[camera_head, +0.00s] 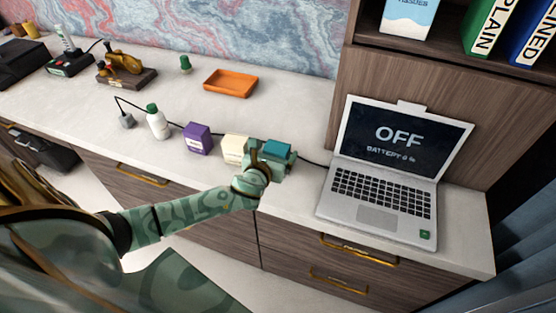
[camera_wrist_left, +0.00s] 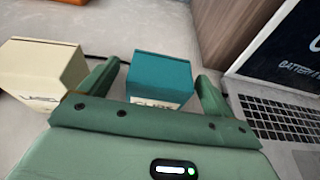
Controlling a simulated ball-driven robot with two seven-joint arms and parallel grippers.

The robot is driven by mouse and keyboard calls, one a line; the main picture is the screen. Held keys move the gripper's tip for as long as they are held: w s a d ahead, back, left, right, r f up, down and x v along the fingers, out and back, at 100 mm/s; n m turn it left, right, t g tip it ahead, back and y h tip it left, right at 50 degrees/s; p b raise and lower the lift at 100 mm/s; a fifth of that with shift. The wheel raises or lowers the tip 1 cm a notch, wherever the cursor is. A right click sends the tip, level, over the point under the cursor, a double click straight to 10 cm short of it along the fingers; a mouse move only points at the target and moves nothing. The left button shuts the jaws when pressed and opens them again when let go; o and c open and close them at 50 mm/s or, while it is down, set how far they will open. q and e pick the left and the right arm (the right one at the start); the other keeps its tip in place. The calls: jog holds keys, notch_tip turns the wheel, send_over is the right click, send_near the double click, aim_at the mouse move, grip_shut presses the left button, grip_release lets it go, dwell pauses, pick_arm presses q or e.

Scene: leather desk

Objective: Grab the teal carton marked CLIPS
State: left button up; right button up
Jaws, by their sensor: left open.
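The teal carton (camera_head: 278,149) stands on the pale desk top, left of the laptop. In the left wrist view the teal carton (camera_wrist_left: 160,78) sits between my two green fingers, its lettering partly hidden by the gripper body. My left gripper (camera_head: 272,158) is open around the carton, one finger on each side. In the left wrist view the gripper (camera_wrist_left: 155,90) shows a gap beside the carton on both sides. A cream carton (camera_head: 236,148) stands just left of it and also shows in the left wrist view (camera_wrist_left: 42,70). My right gripper is not in view.
A purple carton (camera_head: 197,138) and a white bottle (camera_head: 157,122) stand farther left. The open laptop (camera_head: 385,180) stands to the right, with a dark cable running behind the cartons. An orange tray (camera_head: 231,83) lies behind, with clear desk around it.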

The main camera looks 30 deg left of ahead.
pick_arm(q)
jog(key=shift+x, duration=0.85)
jog(key=shift+r, duration=0.1)
jog(key=c, duration=1.1)
